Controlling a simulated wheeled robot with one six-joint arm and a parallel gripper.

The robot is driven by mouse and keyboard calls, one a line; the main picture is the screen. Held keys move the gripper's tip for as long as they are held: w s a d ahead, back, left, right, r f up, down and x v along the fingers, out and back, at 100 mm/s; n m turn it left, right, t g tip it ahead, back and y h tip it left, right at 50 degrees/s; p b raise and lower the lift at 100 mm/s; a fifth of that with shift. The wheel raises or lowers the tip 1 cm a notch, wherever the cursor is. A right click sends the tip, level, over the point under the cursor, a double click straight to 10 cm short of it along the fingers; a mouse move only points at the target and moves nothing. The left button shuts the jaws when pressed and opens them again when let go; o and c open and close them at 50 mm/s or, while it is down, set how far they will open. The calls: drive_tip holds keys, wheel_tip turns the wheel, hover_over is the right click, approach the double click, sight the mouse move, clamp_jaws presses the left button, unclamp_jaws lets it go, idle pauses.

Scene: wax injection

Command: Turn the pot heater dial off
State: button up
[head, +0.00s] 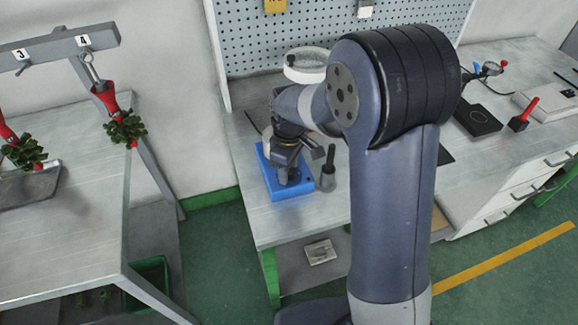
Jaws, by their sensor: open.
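A blue box-shaped unit (296,192) stands near the front left of the workbench. It may be the pot heater, but I cannot tell for sure. I cannot make out its dial, which may be hidden behind my arm and gripper. My gripper (288,172) is small and dark in the head view, pointing down over the blue unit. It is open, and I see nothing held in it. I cannot tell whether its fingertips touch the unit.
A grey cylinder (328,172) stands close right of the blue unit. A white round dish (306,62) is behind it. A perforated board (262,45) backs the bench. A red-handled tool (523,115) stands at right. A rack (55,47) with red-handled wax trees is left.

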wheel_tip(320, 180, up, 11)
idle(0.5)
drive_tip(key=shift+f, duration=0.15)
wheel_tip(320, 180, down, 11)
drive_tip(key=shift+m, duration=0.3)
idle(0.3)
drive_tip(key=shift+r, duration=0.25)
